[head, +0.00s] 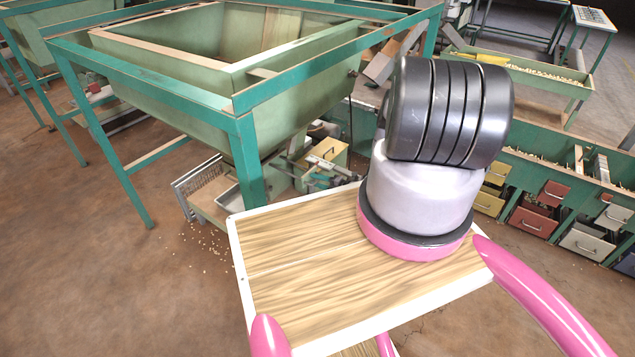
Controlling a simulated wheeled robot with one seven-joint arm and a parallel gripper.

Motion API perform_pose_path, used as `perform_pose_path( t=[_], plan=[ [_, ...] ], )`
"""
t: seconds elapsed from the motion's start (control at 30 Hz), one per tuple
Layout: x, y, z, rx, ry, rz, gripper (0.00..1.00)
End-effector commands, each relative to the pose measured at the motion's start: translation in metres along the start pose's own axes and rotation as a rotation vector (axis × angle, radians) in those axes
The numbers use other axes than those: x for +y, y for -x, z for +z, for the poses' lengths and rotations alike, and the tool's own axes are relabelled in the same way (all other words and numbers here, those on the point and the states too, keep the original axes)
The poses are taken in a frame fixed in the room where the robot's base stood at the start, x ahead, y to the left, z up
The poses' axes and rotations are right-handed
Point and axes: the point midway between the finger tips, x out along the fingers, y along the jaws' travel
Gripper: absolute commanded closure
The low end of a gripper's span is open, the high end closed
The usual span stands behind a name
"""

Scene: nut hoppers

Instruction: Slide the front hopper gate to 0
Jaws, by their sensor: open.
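The front hopper (190,87) is a large pale green, square funnel in a teal frame, at the upper left of the head view. Its inside shows as bare walls. Under its narrow bottom is a small cluster of outlet parts (318,172), with beige and metal pieces close together. I cannot pick out the gate or any scale marks there, so its setting cannot be read. My arm's dark ribbed joint and white base stand to the right of the outlet and hide part of that side. I cannot make out my gripper in this view.
Teal frame legs (248,165) stand near the outlet. A bench with coloured drawers (532,222) is at the right. More hoppers stand behind left. The left floor is open.

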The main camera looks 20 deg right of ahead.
Motion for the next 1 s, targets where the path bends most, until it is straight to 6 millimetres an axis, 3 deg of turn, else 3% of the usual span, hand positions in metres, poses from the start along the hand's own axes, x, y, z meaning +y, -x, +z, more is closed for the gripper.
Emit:
perform_pose_path(
  t=[0.07, 0.17, 0.2, 1.0],
  plan=[
    [0.0000, 0.0002, 0.0000, 0.000, 0.000, 0.000, 0.58],
    [0.0000, 0.0003, 0.0000, 0.000, 0.000, 0.000, 0.97],
    [0.0000, 0.0003, 0.0000, 0.000, 0.000, 0.000, 1.00],
    [-0.0002, 0.0007, 0.0000, 0.000, 0.000, 0.000, 1.00]
  ],
)
